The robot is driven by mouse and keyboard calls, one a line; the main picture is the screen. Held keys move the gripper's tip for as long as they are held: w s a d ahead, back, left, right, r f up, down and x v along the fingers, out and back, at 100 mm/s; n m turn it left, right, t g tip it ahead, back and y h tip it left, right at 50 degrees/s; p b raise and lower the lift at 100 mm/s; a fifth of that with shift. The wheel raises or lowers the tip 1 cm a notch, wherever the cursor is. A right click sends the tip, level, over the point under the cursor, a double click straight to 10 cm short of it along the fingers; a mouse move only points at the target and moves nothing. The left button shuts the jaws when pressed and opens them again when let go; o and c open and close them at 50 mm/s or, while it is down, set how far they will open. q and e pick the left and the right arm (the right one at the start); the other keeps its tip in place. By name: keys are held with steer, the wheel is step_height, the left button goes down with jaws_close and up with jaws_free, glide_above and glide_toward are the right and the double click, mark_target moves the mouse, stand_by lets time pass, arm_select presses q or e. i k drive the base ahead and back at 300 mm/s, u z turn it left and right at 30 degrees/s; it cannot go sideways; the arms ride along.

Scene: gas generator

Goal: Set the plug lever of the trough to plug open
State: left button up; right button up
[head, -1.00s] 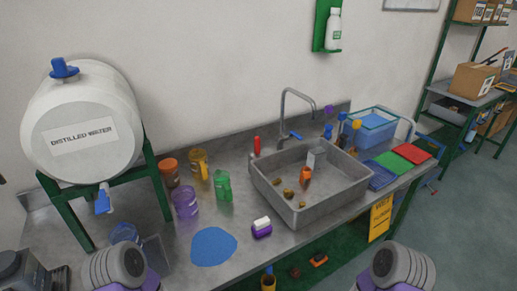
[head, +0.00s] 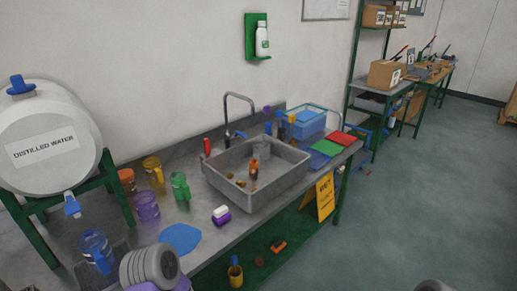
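The grey trough (head: 262,200) is a rectangular basin set in the metal counter, in the middle of the head view. A small upright red lever (head: 207,146) stands at its back left corner; I cannot tell for sure that it is the plug lever. A curved metal tap (head: 226,106) with a blue handle rises behind the trough. An orange-brown bottle and some small brown lumps lie inside the basin. The plug itself is not clearly seen. Rounded grey parts of my arms show at the bottom edge, well short of the trough, but no gripper fingers show.
A distilled water barrel (head: 50,150) stands at the left on a green frame. Coloured jugs, a blue mat (head: 180,239) and a purple-white block (head: 221,215) lie left of the trough. A blue bin (head: 306,123) and coloured mats are at its right. Open floor (head: 430,190) lies to the right.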

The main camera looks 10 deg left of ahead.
mark_target(206, 141)
steer(key=z, duration=0.5)
steer(key=k, duration=0.7)
steer(key=z, duration=1)
steer(key=i, duration=1.55)
steer(key=u, duration=1.45)
steer(key=i, duration=0.75)
steer(key=u, duration=0.8)
